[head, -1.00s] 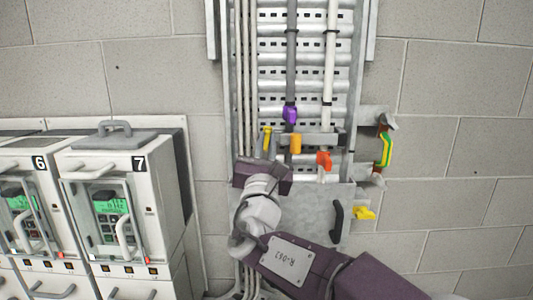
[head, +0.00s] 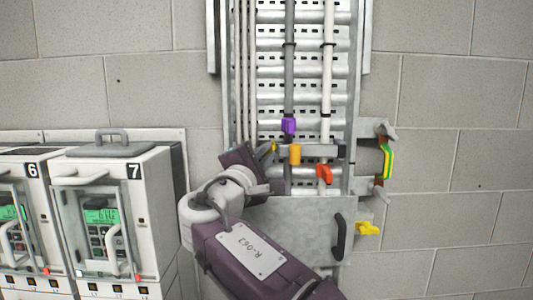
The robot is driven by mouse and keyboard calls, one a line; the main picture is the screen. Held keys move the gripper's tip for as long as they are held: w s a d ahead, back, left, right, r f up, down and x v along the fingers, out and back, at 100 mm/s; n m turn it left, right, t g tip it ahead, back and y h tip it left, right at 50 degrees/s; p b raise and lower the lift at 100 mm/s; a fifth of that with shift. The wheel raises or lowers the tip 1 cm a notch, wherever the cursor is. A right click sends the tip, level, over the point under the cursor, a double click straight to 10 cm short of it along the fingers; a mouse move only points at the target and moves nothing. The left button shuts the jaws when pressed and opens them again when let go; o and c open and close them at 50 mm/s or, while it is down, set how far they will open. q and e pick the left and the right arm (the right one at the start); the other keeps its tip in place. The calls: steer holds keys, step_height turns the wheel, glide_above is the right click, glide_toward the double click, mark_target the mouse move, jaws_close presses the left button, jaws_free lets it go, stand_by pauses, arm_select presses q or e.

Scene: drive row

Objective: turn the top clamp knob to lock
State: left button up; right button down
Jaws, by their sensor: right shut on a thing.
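A second yellow knob (head: 367,229) sticks out lower, right of the grey plate. My left gripper is not in view.
Purple (head: 289,125), orange (head: 295,154) and red (head: 324,174) fittings sit close to the right of my gripper. A black handle (head: 338,236) stands on the grey plate (head: 300,222). Drive cabinet 7 (head: 148,205) is at the left. A green-yellow strap (head: 387,160) is at the right.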

steer(key=m, duration=0.1)
steer(key=m+g+p, duration=0.1)
steer(key=m, duration=0.1)
steer(key=m+p, duration=0.1)
steer(key=shift+r+m+g, duration=0.25)
steer(key=shift+m+g, duration=0.15)
steer(key=shift+r+m, duration=0.1)
steer(key=shift+m, duration=0.2)
steer(key=c, duration=1.8)
jaws_free()
steer(key=o, duration=0.3)
steer(key=shift+w, duration=0.15)
steer(key=shift+o, duration=0.2)
steer(key=b+v, duration=0.2)
steer(key=v, duration=0.6)
steer(key=shift+a+f, duration=0.25)
steer(key=shift+a, duration=0.1)
steer(key=shift+d, duration=0.1)
